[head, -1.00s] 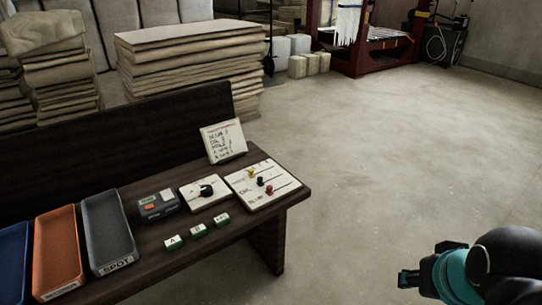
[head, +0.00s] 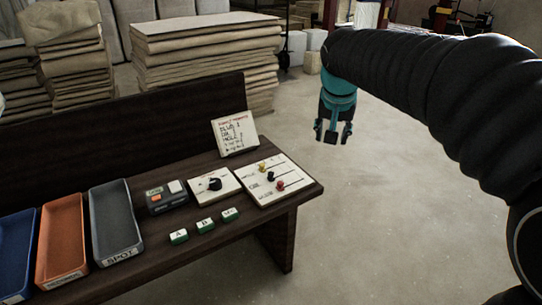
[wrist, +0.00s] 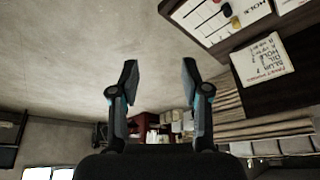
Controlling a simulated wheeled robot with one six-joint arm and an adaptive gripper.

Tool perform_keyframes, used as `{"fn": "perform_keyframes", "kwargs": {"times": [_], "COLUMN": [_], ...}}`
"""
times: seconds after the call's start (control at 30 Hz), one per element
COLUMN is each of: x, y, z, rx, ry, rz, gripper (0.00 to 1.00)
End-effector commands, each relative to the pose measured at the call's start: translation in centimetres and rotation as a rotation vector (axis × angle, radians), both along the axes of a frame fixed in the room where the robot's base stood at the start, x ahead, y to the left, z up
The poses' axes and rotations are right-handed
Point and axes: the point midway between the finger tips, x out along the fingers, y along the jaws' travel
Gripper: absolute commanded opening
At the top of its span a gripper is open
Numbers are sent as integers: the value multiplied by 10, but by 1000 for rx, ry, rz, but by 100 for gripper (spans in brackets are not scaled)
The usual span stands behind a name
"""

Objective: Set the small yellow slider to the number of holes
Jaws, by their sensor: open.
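The small yellow slider (head: 262,166) sits on the top track of a white slider board (head: 291,176) at the right end of the dark bench. A black knob (head: 270,176) and a red knob (head: 281,185) sit on the lower tracks. A white card with handwriting (head: 235,132) leans behind; its small text is hard to read. My gripper (head: 333,133) is open and empty, in the air right of the bench, apart from the board. In the wrist view, the open fingers (wrist: 158,80) frame bare floor, with the board (wrist: 243,12) at the upper right.
A dial board (head: 214,185), a grey box with buttons (head: 167,196) and several green-and-white lettered blocks (head: 205,225) share the bench. Blue, orange (head: 62,238) and grey (head: 115,222) trays stand at the left. The bench backrest (head: 120,130) rises behind. The floor at right is open.

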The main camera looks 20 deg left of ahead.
Motion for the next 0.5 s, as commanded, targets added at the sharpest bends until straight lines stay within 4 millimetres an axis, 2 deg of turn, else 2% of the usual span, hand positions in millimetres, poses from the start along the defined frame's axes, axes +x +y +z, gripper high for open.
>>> {"fn": "perform_keyframes", "kwargs": {"times": [0.03, 0.1, 0.3, 0.4, 0.5], "x": [14, 30, 60, 67, 70], "y": [25, 56, 142, 175, 198], "z": [-10, -20, -55, -71, -83], "rx": [-3, -5, -11, -13, -13], "ry": [7, 9, 14, 14, 13], "rz": [10, 12, 20, 20, 20], "gripper": [47, 47, 47, 47, 47]}}
